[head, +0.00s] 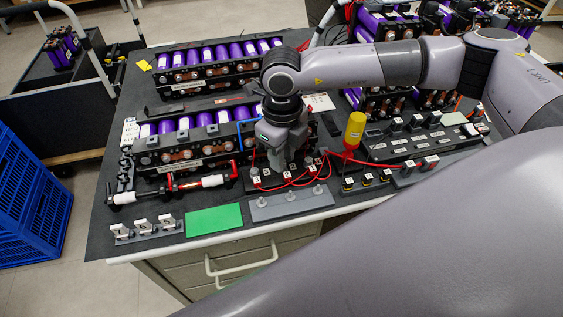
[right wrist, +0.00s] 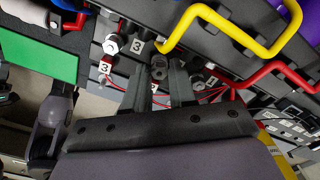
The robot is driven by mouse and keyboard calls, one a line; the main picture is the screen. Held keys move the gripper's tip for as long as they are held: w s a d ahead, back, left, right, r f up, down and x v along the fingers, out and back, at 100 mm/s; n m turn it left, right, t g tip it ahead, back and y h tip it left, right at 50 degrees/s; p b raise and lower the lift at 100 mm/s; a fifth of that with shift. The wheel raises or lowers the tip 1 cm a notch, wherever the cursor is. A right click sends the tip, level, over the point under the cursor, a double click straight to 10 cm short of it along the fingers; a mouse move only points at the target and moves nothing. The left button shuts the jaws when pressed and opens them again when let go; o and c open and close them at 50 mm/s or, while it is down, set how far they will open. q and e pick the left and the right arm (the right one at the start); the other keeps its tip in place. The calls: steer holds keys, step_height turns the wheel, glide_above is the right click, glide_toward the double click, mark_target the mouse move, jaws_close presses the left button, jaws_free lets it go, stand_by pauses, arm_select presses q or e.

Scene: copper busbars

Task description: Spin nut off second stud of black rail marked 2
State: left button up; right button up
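The black rail (head: 245,186) lies near the front of the bench, with several studs, small white number cards and red wires. My right gripper (head: 284,168) points down over its middle and hides part of it. In the right wrist view my right gripper (right wrist: 160,72) is open, with its two fingers apart on either side of a dark stud with a nut (right wrist: 158,66). I cannot tell whether the fingers touch it. A bright hex nut (right wrist: 111,46) sits on a stud to the left, near cards reading 3.
A grey rail (head: 278,210) with several knobs lies in front, beside a green mat (head: 214,220). A yellow-handled tool (head: 355,128) stands close to the right. Purple cell packs (head: 205,122) stand behind. Blue, yellow (right wrist: 232,30) and red bars rise near the gripper.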

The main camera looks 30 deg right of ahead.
steer(key=m, duration=0.4)
steer(key=shift+s+m, duration=0.1)
steer(key=shift+m, duration=0.2)
steer(key=m, duration=0.5)
